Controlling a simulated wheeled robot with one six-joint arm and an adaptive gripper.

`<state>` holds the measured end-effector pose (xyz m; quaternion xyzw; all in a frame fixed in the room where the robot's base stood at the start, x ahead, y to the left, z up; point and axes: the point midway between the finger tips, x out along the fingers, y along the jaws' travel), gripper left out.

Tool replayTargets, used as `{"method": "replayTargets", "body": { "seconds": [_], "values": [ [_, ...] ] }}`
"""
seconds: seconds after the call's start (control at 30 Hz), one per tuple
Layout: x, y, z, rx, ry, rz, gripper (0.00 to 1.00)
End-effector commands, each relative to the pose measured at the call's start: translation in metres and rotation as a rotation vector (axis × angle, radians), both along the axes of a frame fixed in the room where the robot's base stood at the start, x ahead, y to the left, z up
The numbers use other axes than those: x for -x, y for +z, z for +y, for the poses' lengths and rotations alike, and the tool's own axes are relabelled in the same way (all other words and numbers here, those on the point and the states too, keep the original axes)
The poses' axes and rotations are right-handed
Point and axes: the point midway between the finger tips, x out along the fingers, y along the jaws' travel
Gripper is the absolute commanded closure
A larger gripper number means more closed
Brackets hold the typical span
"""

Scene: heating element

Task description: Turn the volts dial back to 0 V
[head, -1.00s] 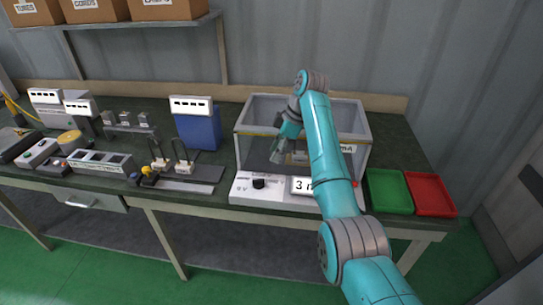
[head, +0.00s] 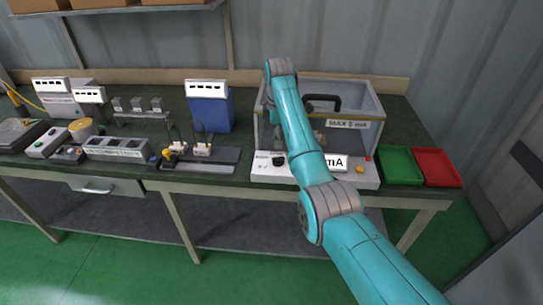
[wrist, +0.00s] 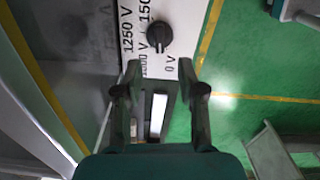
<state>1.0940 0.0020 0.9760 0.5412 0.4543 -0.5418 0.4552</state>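The volts dial is a black knob on the white front panel (head: 345,179), left of the arm in the head view (head: 279,161).
A clear case (head: 372,104) marked MAX 5 mA, with a black handle, stands behind the panel. A yellow button (head: 360,169) is on the panel's right. Green (head: 401,180) and red (head: 436,182) trays lie right. A blue box (head: 209,112) and other apparatus stand left.

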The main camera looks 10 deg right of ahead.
Motion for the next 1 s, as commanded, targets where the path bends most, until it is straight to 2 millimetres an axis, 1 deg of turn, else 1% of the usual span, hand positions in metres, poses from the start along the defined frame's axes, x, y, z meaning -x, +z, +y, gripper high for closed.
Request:
{"method": "replayTargets", "body": {
  "seconds": [0.03,0.2,0.4,0.6,0.87,0.9,0.97,1.0],
  "values": [
    [0.001,-0.011,0.0,-0.001,0.0,0.004,0.6],
    [0.001,-0.041,0.0,-0.001,0.0,0.004,0.6],
    [0.0,-0.066,0.0,-0.001,0.0,0.001,0.6],
    [0.0,-0.076,0.001,-0.001,0.0,0.001,0.6],
    [0.0,-0.076,0.001,-0.001,0.0,0.001,0.6],
    [0.0,-0.076,0.001,-0.001,0.0,0.0,0.7],
    [0.0,-0.076,0.001,-0.001,0.0,0.0,0.85],
    [0.0,-0.076,0.001,-0.001,0.0,0.0,0.95]
  ]
}}
